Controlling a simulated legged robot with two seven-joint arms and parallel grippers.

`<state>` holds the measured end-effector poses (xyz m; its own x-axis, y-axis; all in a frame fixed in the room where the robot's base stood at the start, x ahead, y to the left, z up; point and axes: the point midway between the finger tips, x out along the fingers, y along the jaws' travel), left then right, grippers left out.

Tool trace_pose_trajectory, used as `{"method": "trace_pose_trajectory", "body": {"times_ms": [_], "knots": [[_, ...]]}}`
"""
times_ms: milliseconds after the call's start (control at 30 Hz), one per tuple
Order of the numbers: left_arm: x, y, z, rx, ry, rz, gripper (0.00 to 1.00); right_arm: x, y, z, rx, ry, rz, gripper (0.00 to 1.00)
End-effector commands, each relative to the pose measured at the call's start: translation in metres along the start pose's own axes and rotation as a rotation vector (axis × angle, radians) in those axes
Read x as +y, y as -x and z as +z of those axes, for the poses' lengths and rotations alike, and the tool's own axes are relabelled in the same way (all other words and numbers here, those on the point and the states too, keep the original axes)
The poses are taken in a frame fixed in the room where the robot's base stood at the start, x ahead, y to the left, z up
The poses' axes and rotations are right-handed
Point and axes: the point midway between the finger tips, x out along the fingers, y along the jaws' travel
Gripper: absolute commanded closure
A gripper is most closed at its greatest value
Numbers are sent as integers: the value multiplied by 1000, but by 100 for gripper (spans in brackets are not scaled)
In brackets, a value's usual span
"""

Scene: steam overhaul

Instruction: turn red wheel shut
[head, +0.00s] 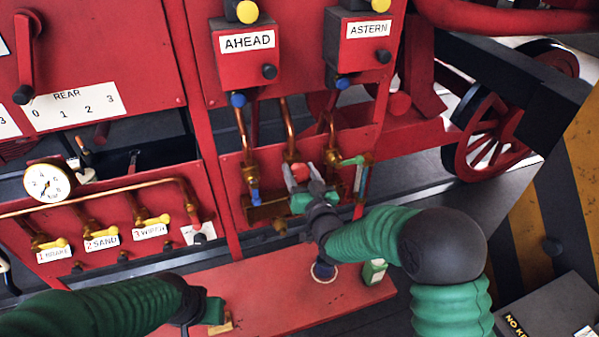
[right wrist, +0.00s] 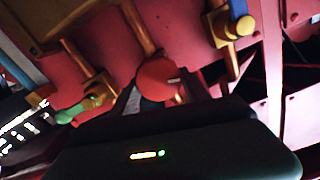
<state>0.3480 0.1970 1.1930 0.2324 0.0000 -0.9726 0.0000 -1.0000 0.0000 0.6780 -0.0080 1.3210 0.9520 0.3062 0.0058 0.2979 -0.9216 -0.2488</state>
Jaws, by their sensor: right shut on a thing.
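The small red wheel (head: 300,172) sits on the brass pipework of the lower red panel, under the AHEAD and ASTERN boxes. My right gripper (head: 302,177) is at the wheel, with its grey fingers on either side of it, shut on it.
A blue-handled valve (head: 254,190) stands left of the wheel and a green-handled one (head: 352,161) right of it. A green-labelled bottle (head: 374,272) stands on the red ledge (head: 270,300). A gauge (head: 47,183) and several labelled brass valves are at left.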

Motion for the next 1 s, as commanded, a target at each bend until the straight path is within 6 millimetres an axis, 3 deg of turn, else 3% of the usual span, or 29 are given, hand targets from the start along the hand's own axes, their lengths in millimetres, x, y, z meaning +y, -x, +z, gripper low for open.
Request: {"method": "trace_pose_trajectory", "body": {"times_ms": [367,1000], "knots": [[0,-26,6,0,0,0,64,2,1,9,-8,-150,0,86],[0,-93,22,0,0,0,64,5,1,12,-11,-740,3,86]]}}
